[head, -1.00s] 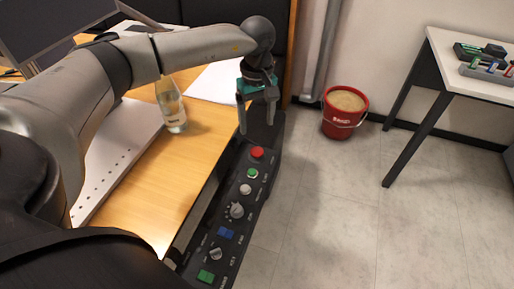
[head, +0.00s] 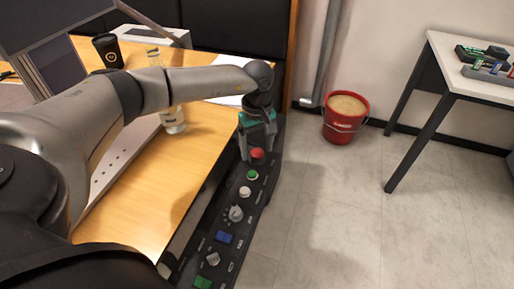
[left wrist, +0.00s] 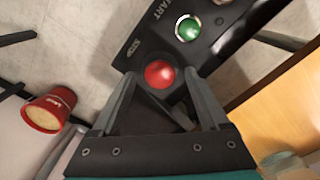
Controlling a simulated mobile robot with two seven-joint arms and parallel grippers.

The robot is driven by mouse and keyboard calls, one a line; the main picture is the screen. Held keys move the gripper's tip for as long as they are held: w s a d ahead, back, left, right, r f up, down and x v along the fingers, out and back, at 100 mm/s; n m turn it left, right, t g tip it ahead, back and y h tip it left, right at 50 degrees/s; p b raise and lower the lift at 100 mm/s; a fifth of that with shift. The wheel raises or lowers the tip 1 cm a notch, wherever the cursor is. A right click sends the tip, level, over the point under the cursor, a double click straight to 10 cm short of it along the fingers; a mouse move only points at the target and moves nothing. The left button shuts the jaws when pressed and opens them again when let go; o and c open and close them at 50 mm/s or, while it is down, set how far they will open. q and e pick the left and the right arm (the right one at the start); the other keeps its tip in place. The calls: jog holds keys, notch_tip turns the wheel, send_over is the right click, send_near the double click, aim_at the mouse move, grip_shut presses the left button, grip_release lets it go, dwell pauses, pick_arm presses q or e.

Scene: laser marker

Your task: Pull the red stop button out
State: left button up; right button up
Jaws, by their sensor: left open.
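The red stop button (head: 257,153) is at the far end of the black control panel (head: 262,187). In the left wrist view the red button (left wrist: 159,74) shows as a round red cap between the fingertips. My left gripper (head: 257,150) is open and points down at the button, with one finger on either side of it. In the left wrist view the fingers of my left gripper (left wrist: 160,85) flank the cap with a gap on each side. Whether a finger touches the cap cannot be told. My right gripper is in neither view.
A green button (head: 252,175), a white button (head: 245,192) and a knob (head: 236,213) follow along the panel. A glass bottle (head: 172,118) stands on the wooden desk (head: 185,165). A red bucket (head: 344,120) stands on the floor, which is clear right of the panel.

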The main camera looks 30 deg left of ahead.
pick_arm(q)
grip_shut()
dwell(0.7)
dwell(0.8)
